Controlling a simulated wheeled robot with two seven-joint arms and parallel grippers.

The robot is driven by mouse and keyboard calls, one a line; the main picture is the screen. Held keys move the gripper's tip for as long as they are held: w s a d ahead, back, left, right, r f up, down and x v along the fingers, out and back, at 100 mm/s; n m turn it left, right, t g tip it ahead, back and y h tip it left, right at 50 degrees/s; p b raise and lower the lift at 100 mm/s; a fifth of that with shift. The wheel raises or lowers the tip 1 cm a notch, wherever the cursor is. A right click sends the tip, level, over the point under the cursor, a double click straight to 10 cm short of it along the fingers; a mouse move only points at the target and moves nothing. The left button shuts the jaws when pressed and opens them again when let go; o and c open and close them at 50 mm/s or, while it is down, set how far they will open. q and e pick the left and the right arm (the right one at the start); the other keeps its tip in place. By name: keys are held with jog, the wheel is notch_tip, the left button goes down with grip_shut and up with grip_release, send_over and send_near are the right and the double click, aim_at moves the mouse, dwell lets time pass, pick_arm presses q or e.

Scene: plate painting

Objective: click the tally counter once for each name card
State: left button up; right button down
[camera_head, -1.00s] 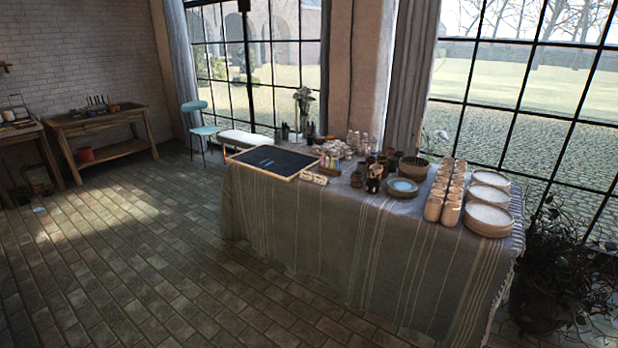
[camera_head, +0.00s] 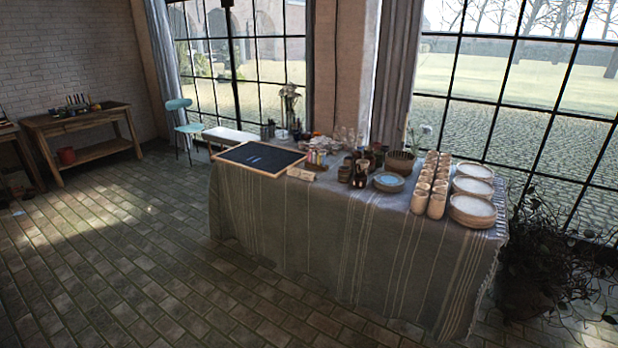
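Neither of my grippers is in view. A long table under a grey striped cloth (camera_head: 285,225) stands across the middle right. On its left end lies a dark wood-framed board (camera_head: 262,157) with small pale marks on it. A small pale block or card-like item (camera_head: 301,174) lies just right of the board, too small to identify. I cannot make out a tally counter or clear name cards at this distance.
The table holds cups in rows (camera_head: 437,187), stacked plates (camera_head: 471,208), a blue plate (camera_head: 388,182) and dark jars. A potted plant (camera_head: 540,262) stands at the right. A wooden workbench (camera_head: 85,122) and a teal chair (camera_head: 181,115) stand at the left. The brick floor in front is clear.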

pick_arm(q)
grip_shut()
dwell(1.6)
